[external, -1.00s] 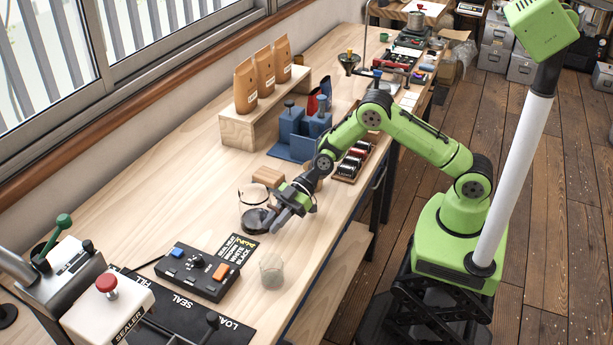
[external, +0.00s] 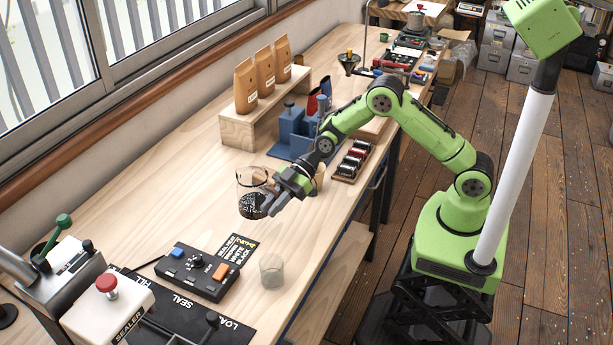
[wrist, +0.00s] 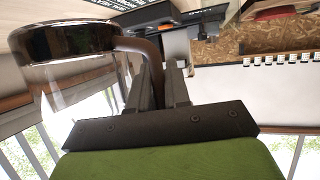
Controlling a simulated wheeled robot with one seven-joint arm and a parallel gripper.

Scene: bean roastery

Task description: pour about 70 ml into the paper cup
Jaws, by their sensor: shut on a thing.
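My gripper (external: 278,204) is shut on the handle of a clear glass carafe (external: 241,182) with dark contents in its lower part. The carafe looks about upright, apparently just above the bench. In the wrist view the carafe (wrist: 75,45) is at the upper left, its brown handle (wrist: 151,52) running between my fingers. A small pale grey, see-through-looking cup (external: 271,271) stands on the bench nearer the camera, apart from the carafe. I cannot tell whether it is paper. A tan object (external: 319,178) is partly hidden behind my gripper.
A black control box (external: 196,275) with blue and orange buttons and the sealer (external: 107,310) are left of the cup. Bench left of the carafe is clear.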

